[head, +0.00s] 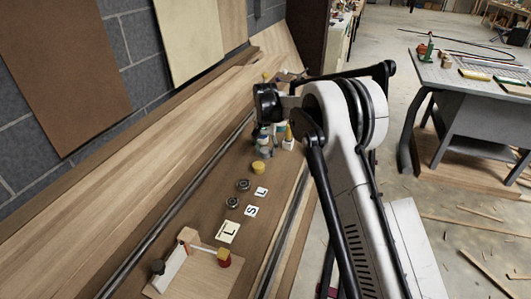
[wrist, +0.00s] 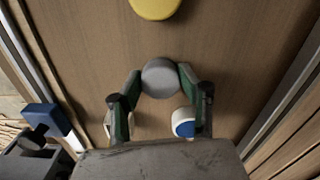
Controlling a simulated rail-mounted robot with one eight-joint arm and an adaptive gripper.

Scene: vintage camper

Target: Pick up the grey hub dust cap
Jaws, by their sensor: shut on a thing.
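The grey hub dust cap (wrist: 160,78) is a round, plain grey disc in the upper middle of the wrist view. My gripper (wrist: 159,79) has its two green-sided fingers closed on either side of the cap, with their tips touching its edges. I cannot tell whether the cap rests on the wood or is held above it. In the head view my gripper is largely hidden below the black wrist, over the far part of the wooden bench (head: 205,190). I cannot make out the cap there.
A yellow round thing (wrist: 155,7) lies beyond the cap. A blue-and-white round thing (wrist: 183,122) is close by the right finger. Several small jars (head: 264,140) stand below my wrist. Letter tiles (head: 228,232) and dark round parts (head: 233,202) lie nearer, beside a metal rail.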

